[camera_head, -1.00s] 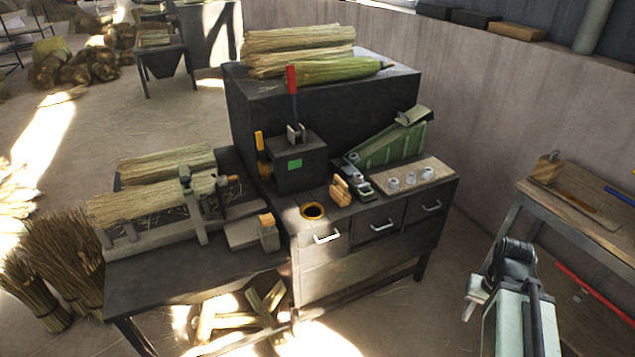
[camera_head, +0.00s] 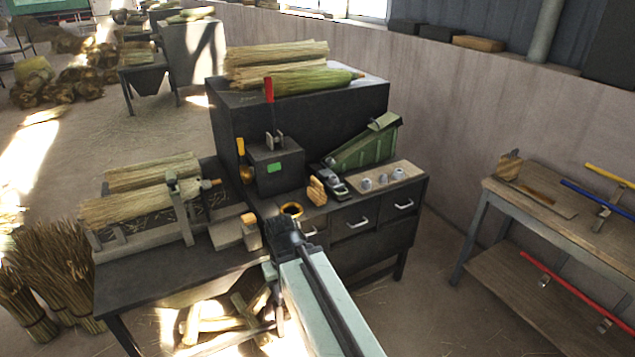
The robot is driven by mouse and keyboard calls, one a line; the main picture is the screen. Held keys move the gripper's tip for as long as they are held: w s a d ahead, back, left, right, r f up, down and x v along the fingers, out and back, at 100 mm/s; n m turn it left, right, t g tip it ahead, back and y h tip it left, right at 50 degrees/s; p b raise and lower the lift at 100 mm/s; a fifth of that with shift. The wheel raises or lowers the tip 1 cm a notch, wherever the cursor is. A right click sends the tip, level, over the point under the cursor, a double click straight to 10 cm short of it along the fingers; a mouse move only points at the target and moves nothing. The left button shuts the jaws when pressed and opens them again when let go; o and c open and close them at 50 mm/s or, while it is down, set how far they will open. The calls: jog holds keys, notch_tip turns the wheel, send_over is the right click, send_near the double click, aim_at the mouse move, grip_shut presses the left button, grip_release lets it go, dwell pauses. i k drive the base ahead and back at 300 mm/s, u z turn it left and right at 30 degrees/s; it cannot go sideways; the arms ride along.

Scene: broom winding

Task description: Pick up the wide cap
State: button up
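Several small grey caps (camera_head: 383,179) sit in a row on a light wooden board (camera_head: 405,171) at the right end of the dark workbench. They are too small here to tell which is the wide one. My arm reaches up from the lower right, and its end, with my gripper (camera_head: 272,272), is in front of the bench, left of and nearer than the caps. The fingers are small and partly hidden by the arm, so I cannot tell whether they are open.
Straw bundles (camera_head: 140,205) lie on the left bench. A side table (camera_head: 545,207) stands right, with floor between.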

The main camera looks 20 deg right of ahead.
aim_at(333, 180)
jog(key=u, duration=0.1)
jog(key=i, duration=1)
jog(key=z, duration=0.05)
